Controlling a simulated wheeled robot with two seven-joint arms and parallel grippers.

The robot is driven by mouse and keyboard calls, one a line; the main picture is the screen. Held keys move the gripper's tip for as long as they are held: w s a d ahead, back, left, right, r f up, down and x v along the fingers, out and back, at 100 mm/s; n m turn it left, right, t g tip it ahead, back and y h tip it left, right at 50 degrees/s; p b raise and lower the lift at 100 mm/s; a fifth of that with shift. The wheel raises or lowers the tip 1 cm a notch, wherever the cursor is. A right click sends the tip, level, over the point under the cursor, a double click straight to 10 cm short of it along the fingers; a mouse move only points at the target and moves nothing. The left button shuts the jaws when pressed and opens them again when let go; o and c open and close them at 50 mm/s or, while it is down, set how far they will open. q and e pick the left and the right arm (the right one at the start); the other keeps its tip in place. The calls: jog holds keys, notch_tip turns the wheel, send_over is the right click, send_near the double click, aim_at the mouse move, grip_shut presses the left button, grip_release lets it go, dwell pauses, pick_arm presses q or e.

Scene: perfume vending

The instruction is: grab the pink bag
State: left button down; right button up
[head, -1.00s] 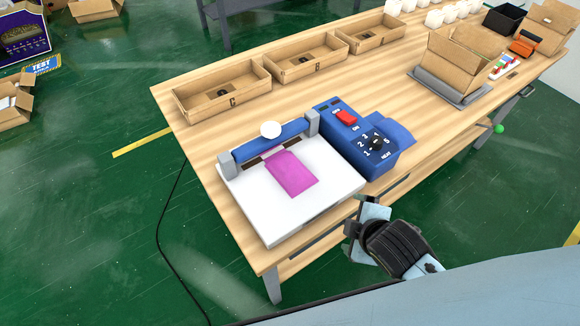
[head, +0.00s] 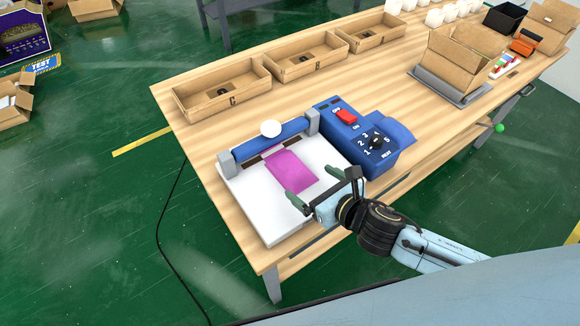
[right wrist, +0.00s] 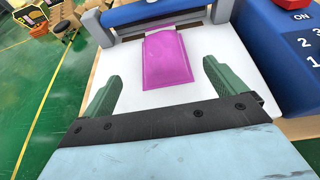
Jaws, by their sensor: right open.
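The pink bag (head: 291,174) lies flat on the white plate (head: 244,207) of the blue sealing machine, its far end at the blue bar (head: 270,137). My right gripper (head: 322,187) is open and empty, over the near right part of the plate. In the right wrist view the bag (right wrist: 168,60) lies ahead of the two green fingers (right wrist: 160,82), roughly centred between them and apart from both. My left gripper is not in view.
The blue control box (head: 357,140) with a red switch and dial stands right of the plate. Open cardboard boxes (head: 222,87) line the table's back. A carton on a grey stand (head: 450,85) is farther right. Bare wooden table lies between.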

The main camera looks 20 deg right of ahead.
aim_at(298, 171)
jog(key=b+x, duration=0.1)
jog(key=x, duration=0.8)
jog(key=shift+w+d, duration=0.1)
jog(key=shift+d, duration=0.05)
jog(key=shift+c, duration=0.4)
jog(key=c, duration=1)
jog(key=shift+c, duration=0.2)
